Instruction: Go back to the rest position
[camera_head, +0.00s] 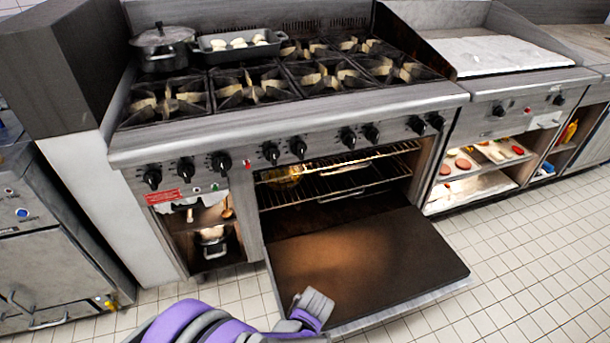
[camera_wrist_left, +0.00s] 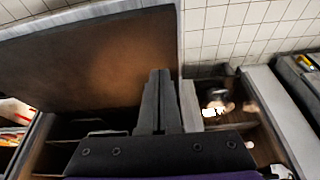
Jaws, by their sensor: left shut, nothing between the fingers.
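My left gripper (camera_head: 316,304) is at the bottom of the head view, in front of the oven's open door (camera_head: 365,262), with its purple and grey arm coming in from the lower left. In the left wrist view its two dark fingers (camera_wrist_left: 157,85) are together with nothing between them. The door's brown inner face (camera_wrist_left: 95,60) fills the upper left of that view. I cannot tell whether the gripper touches the door. My right gripper is in neither view.
The oven racks (camera_head: 345,172) hold a yellowish item. A lidded pot (camera_head: 163,45) and a tray with pale round items (camera_head: 238,45) stand on the stove. An open niche left of the oven holds a pot (camera_head: 212,243). The tiled floor at right is clear.

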